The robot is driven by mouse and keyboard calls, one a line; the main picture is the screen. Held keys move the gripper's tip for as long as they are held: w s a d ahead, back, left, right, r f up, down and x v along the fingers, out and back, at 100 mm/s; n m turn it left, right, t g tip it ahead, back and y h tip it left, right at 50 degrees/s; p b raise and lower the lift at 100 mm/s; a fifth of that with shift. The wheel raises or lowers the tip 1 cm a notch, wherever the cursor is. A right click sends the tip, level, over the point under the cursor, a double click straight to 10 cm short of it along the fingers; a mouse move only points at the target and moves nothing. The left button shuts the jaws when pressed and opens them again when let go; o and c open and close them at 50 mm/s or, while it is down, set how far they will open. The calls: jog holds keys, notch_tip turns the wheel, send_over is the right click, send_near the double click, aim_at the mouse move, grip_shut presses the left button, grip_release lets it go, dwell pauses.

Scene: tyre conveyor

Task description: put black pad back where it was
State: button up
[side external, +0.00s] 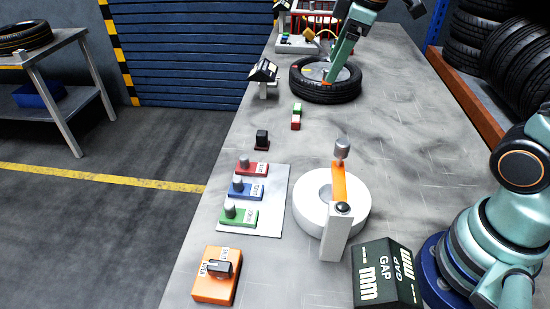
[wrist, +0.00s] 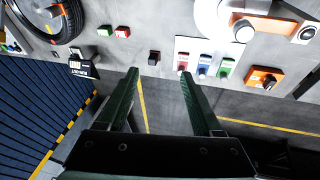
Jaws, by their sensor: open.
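A small black block (side external: 262,136), which looks like the black pad, stands upright on a dark red base near the left edge of the table. It also shows in the wrist view (wrist: 154,57), just above the gap between the fingertips. My gripper (wrist: 158,73) is open in the wrist view, with dark green fingers well apart and nothing between them. The block is apart from both fingers. In the side view I cannot clearly make out the fingers; a teal arm part reaches down near the tyre (side external: 303,88).
A red block (side external: 296,124) and a green block (side external: 297,109) lie near the tyre. A light plate (side external: 272,218) carries red, blue and green knob units. An orange switch box (side external: 217,275), a white round stand (side external: 305,216) and a GAP display (side external: 386,275) stand nearer the camera.

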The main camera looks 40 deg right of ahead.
jog(key=s+d+f+m+t, duration=0.1)
jog(key=s+f+m, duration=0.2)
jog(key=s+m, duration=0.5)
jog(key=shift+s+d+t, duration=0.15)
jog(key=shift+s+t, duration=0.15)
jog(key=shift+s, duration=0.05)
jog(key=shift+r, duration=0.1)
jog(key=shift+c, duration=0.4)
